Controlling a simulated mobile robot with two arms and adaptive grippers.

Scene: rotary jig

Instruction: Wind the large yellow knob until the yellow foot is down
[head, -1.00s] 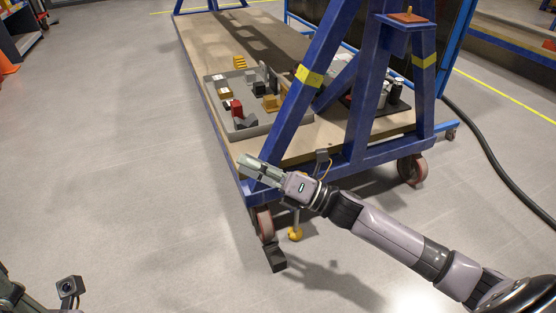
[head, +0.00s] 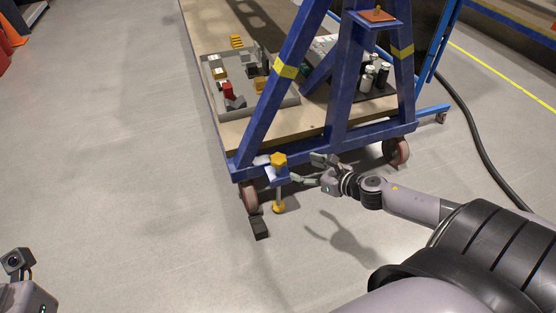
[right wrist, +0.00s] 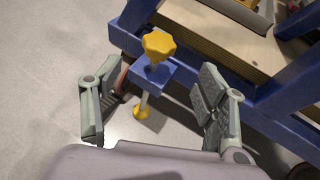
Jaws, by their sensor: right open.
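The large yellow knob (head: 278,159) sits on top of a blue bracket at the near corner of the blue frame. It also shows upright in the right wrist view (right wrist: 159,45). A pale rod runs down from the bracket to the yellow foot (head: 279,207), which is close to the floor; I cannot tell whether it touches. The foot also shows in the right wrist view (right wrist: 140,112). My right gripper (head: 311,171) is open and empty, just right of the knob, its fingers pointing towards it. The knob is ahead, between the finger lines. Only my left wrist shows, at lower left.
The blue wheeled frame (head: 335,138) carries a wooden deck with a grey tray (head: 289,105) of small parts. A caster (head: 249,196) with a dark block (head: 258,227) stands left of the foot. A black hose (head: 480,140) lies at right.

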